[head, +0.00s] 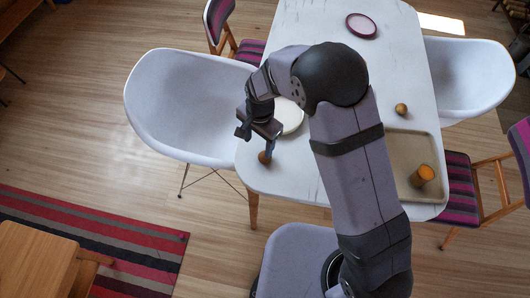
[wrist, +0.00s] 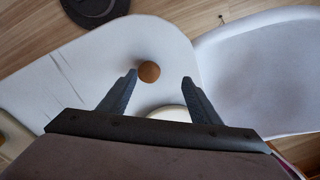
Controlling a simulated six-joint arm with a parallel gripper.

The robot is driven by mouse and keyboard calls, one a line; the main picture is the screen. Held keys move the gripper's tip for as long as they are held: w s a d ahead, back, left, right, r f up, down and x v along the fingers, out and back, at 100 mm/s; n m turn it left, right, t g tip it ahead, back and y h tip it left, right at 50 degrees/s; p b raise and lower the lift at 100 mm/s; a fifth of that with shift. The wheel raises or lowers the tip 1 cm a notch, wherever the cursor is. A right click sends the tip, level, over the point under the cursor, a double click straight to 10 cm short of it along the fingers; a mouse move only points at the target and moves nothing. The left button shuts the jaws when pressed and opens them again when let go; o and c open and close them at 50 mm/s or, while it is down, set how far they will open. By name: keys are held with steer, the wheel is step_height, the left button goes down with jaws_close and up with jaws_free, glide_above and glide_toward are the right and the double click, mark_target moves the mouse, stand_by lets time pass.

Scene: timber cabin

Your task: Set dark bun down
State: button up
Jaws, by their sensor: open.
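The dark bun (wrist: 149,71) is a small round brown thing on the white table (wrist: 112,62), near a corner. In the wrist view it lies between and a little beyond the tips of my open gripper (wrist: 158,76), apart from both fingers. In the head view the bun (head: 264,157) shows just below my gripper (head: 267,148), by the table's left edge. My gripper points down and holds nothing. Whether the fingers reach down beside the bun is hard to tell.
A white plate (head: 291,117) is partly hidden behind my arm. A purple-rimmed dish (head: 361,26) is at the far end. A white chair (head: 170,105) stands close on the left.

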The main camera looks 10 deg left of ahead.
steer(key=shift+w+d+r+h, duration=0.1)
steer(key=shift+d+r+h, duration=0.05)
steer(key=shift+d, duration=0.35)
steer(key=shift+d+r+h, duration=0.1)
steer(key=shift+d+h, duration=0.05)
steer(key=shift+d, duration=0.35)
steer(key=shift+f+p, duration=1.75)
steer(key=shift+f, duration=1.9)
steer(key=shift+c, duration=0.3)
steer(key=c, duration=1.1)
steer(key=shift+c, duration=0.2)
steer(key=shift+r, duration=0.15)
